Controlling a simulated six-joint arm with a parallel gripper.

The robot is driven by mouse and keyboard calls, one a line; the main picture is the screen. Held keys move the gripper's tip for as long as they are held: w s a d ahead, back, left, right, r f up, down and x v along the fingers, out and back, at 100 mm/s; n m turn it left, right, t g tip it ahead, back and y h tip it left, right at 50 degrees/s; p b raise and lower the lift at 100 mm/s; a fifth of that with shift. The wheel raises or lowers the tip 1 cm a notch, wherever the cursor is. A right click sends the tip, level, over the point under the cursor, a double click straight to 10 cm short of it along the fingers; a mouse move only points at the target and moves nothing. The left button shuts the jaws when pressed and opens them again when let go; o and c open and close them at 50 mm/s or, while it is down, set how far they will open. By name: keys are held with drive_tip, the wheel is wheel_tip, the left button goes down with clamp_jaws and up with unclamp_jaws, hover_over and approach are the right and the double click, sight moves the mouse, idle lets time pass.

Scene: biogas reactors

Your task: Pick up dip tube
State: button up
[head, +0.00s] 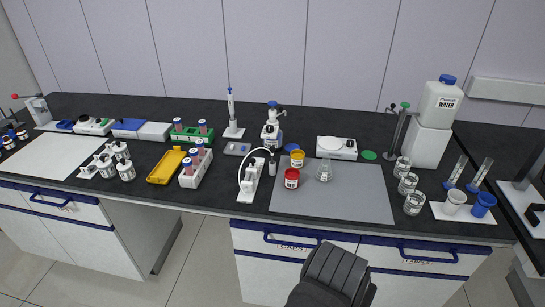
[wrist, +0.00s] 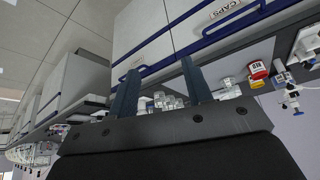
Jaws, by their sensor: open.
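A thin curved tube (head: 244,172), which looks like the dip tube, arches over a small white stand (head: 249,190) near the middle of the counter. A small grey-white bottle (head: 272,168) stands just right of it. In the head view, a dark part of my arm shows at the bottom, in front of the drawers and well short of the stand; the fingertips cannot be made out there.
A red jar (head: 292,178) and a yellow-lidded jar (head: 297,158) stand right of the stand, by a glass beaker (head: 324,171) on a grey mat (head: 350,203). A white tube rack (head: 196,170) is to its left. The drawer fronts (head: 300,243) have protruding blue handles.

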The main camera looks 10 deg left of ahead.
drive_tip(key=w+d+r+m+t+h, duration=0.1)
drive_tip(key=w+d+r+m, duration=0.1)
drive_tip(key=w+d+r, duration=0.45)
drive_tip(key=w+d+r+m, duration=0.3)
drive_tip(key=w+d+r, duration=0.1)
drive_tip(key=w+r, duration=0.8)
drive_tip(key=w, duration=0.5)
drive_tip(key=m+g, duration=0.2)
hover_over(272, 147)
drive_tip(key=s+a, duration=0.4)
drive_tip(key=s, duration=0.1)
wheel_tip(272, 147, down, 10)
drive_tip(key=f, duration=0.1)
drive_tip(key=shift+y, duration=0.3)
drive_tip(key=shift+d+x, duration=0.15)
drive_tip(key=shift+x, duration=2.65)
drive_tip(key=shift+d+x, duration=0.15)
drive_tip(key=shift+x, duration=2.7)
drive_tip(key=shift+d+x, duration=0.15)
drive_tip(key=shift+x, duration=2.65)
drive_tip(key=shift+w+r, duration=0.2)
drive_tip(key=shift+r, duration=0.05)
clamp_jaws()
